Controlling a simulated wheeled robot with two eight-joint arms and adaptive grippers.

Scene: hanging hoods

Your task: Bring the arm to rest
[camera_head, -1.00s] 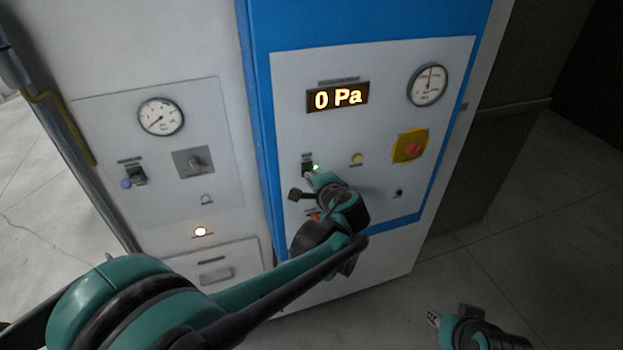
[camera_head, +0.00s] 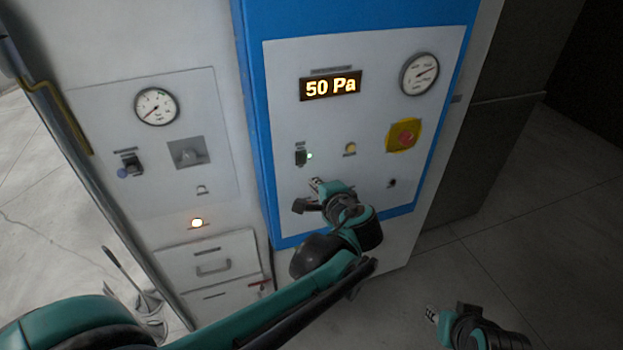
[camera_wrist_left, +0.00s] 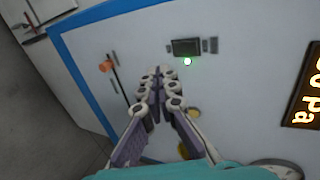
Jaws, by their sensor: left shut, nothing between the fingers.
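My left gripper (camera_head: 316,184) is in front of the blue-framed panel (camera_head: 284,80), just below the dark switch (camera_head: 301,157) with a lit green lamp (camera_head: 309,156). Its fingers look apart from the switch. In the left wrist view the gripper (camera_wrist_left: 157,80) is shut and empty, with the switch (camera_wrist_left: 186,47) and green lamp (camera_wrist_left: 187,61) beyond its tips. My right gripper (camera_head: 433,314) is low at the right, over the floor, clear of the cabinet; its finger state is too small to tell.
The display (camera_head: 330,86) reads 50 Pa, beside a round gauge (camera_head: 419,74). A red stop button (camera_head: 405,134) on yellow sits below. A grey panel with another gauge (camera_head: 156,107) and a drawer (camera_head: 212,265) are left. Floor at right is free.

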